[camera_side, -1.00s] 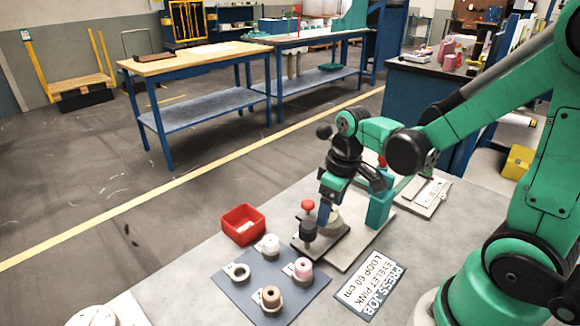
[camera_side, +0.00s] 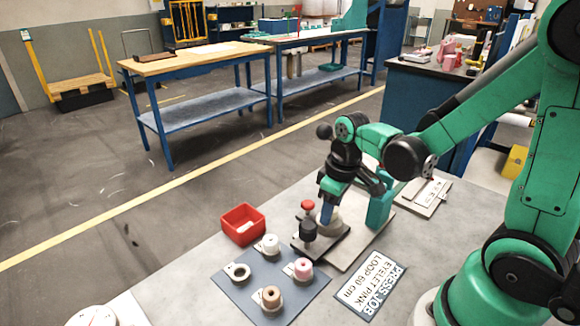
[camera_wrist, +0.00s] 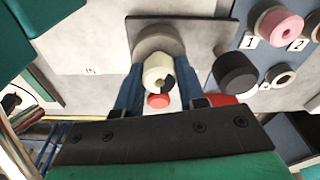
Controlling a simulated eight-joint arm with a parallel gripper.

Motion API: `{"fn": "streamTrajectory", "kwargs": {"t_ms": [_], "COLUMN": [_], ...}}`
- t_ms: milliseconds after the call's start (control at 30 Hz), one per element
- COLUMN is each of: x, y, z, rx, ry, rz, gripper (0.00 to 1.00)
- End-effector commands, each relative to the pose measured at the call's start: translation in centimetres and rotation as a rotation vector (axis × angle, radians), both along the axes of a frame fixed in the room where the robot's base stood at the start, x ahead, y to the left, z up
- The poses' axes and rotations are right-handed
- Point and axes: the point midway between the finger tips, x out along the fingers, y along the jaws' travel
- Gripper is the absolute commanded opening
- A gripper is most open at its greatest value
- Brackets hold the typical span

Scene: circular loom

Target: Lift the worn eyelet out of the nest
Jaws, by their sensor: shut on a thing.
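A cream round piece with a dark patch, which I take for the worn eyelet (camera_wrist: 154,67), sits between the two blue fingers of my gripper (camera_wrist: 158,75) in the wrist view. My gripper is shut on it. The round grey nest (camera_wrist: 158,36) lies right beside it in that view; whether the eyelet still touches the nest cannot be told. In the side view my gripper (camera_side: 326,215) reaches down at the pale nest (camera_side: 335,222) on its dark plate (camera_side: 325,246). The fingers and arm hide the eyelet there.
A black cylinder (camera_side: 308,231) and a red knob (camera_side: 307,205) stand close to my fingers. A teal press post (camera_side: 380,210) is to the right. A red bin (camera_side: 243,224) and a blue-grey mat (camera_side: 238,292) with several spools lie left and in front. A job card (camera_side: 370,289) lies flat.

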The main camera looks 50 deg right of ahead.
Motion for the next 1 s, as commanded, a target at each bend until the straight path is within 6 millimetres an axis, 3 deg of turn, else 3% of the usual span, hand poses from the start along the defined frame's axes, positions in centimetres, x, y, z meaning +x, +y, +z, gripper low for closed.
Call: {"fn": "streamTrajectory", "kwargs": {"t_ms": [367,1000], "x": [0.0,0.0], "y": [0.0,0.0], "z": [2.3,16.4], "rx": [0.0,0.0], "ry": [0.0,0.0], "rz": [0.0,0.0], "gripper": [0.0,0.0]}}
